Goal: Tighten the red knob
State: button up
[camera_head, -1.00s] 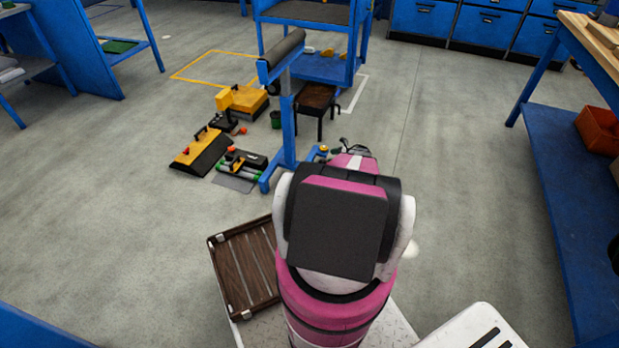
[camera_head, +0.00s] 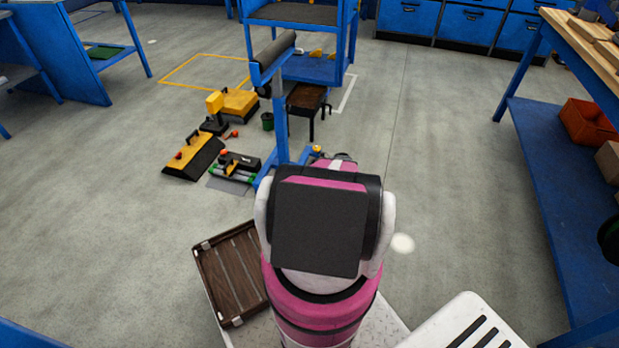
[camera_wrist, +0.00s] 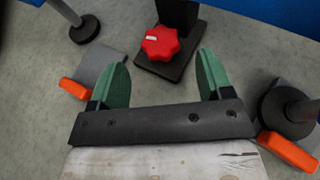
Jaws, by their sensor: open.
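A red lobed knob (camera_wrist: 160,41) with a white mark on its face shows in the wrist view, top centre. It is in front of a dark upright post on a dark rectangular base (camera_wrist: 182,62). My gripper (camera_wrist: 163,66) is open, its two green fingers wide apart with nothing between them. In the picture the knob lies between and just beyond the fingertips, apart from both. In the head view my arm hides the gripper, and I cannot tell which small red spot is this knob.
In the wrist view, round-based posts (camera_wrist: 85,28) (camera_wrist: 290,108) and orange pieces (camera_wrist: 75,88) (camera_wrist: 288,152) flank the gripper. In the head view, a blue roller stand (camera_head: 281,125) rises beyond my arm, with yellow-black tools (camera_head: 193,157) left of it. A blue-legged workbench (camera_head: 560,190) stands right.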

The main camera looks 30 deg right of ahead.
jog(key=x, duration=0.4)
jog(key=shift+a, duration=0.15)
jog(key=shift+c, duration=0.4)
jog(key=c, duration=0.8)
jog(key=shift+s+a+r+m+t+h, duration=0.1)
jog(key=shift+m+t+h, duration=0.1)
jog(key=shift+m+t, duration=0.3)
jog(key=shift+s+m+t+h, duration=0.1)
jog(key=shift+m+t+h, duration=0.1)
jog(key=shift+m+t, duration=0.25)
jog(key=shift+m+t+h, duration=0.4)
jog(key=shift+m+t, duration=0.25)
jog(key=o, duration=0.9)
